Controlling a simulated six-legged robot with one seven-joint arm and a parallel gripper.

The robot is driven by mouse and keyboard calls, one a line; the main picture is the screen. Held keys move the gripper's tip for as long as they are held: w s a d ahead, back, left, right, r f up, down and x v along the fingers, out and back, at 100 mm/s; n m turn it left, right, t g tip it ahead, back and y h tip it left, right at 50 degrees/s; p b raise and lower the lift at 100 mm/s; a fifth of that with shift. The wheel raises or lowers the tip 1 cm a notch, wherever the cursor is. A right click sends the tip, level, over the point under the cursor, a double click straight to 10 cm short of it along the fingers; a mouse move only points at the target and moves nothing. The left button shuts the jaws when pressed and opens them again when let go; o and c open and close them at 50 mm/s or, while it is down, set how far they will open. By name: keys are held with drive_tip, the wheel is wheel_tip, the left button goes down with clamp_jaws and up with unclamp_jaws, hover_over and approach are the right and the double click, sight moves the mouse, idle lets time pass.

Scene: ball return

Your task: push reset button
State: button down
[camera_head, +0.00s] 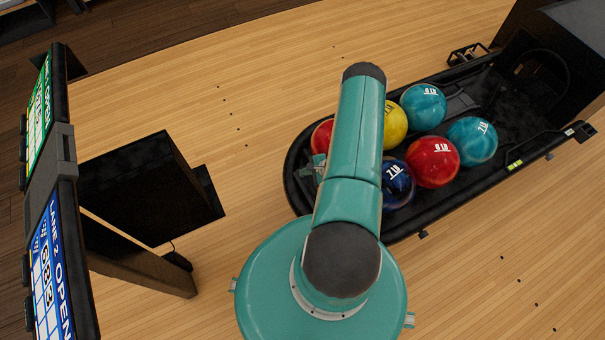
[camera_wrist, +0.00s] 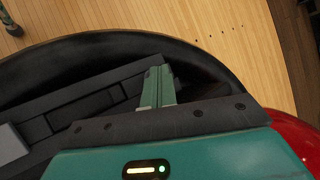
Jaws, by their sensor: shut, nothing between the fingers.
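The black ball return (camera_head: 450,205) stands on the wood floor at the right of the head view, and its curved rim (camera_wrist: 90,45) fills the upper left of the wrist view. My gripper (camera_wrist: 160,80) is shut and empty over the inside of the rounded end. In the head view, my gripper (camera_head: 308,172) shows partly at the left of my arm, which hides much of that end. I cannot make out a reset button for certain. A pale grey block (camera_wrist: 12,143) shows at the left edge of the wrist view, and I cannot tell what it is.
Several bowling balls lie in the return, among them a red ball (camera_head: 433,161), a yellow ball (camera_head: 395,124) and a dark blue ball (camera_head: 396,184). A red ball (camera_wrist: 293,132) is close beside my gripper. Lane screens (camera_head: 47,265) stand at the left.

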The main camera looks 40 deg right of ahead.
drive_tip(key=shift+r, duration=0.85)
wheel_tip(320, 180, up, 5)
idle(0.4)
idle(0.6)
